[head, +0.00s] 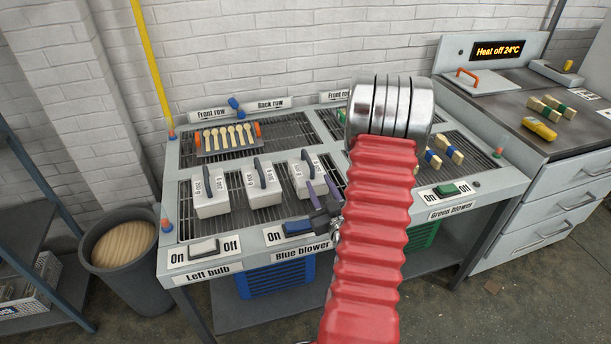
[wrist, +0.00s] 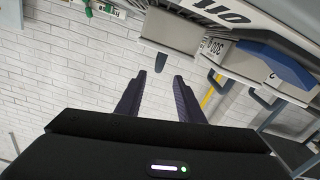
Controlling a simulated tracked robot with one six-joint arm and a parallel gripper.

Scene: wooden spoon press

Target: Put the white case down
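Three white cases with dark top handles stand upright in a row on the front grille: a left case (head: 210,204), a middle case (head: 263,197) and a right case (head: 300,186). My gripper (head: 321,187) has dark purple fingers and is in front of the right case's right side, partly overlapping it in the head view. In the wrist view the fingers (wrist: 158,80) are spread apart with nothing between them. A pale case (wrist: 172,32) with a dark handle shows just beyond the fingertips, upside down. No case is held.
A rack with several wooden spoons (head: 226,139) sits behind the cases. Along the front edge are a white left-bulb switch (head: 203,248) and a blue blower switch (head: 298,228). My red arm hides part of the right grille. A grey bin (head: 123,262) stands left of the bench.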

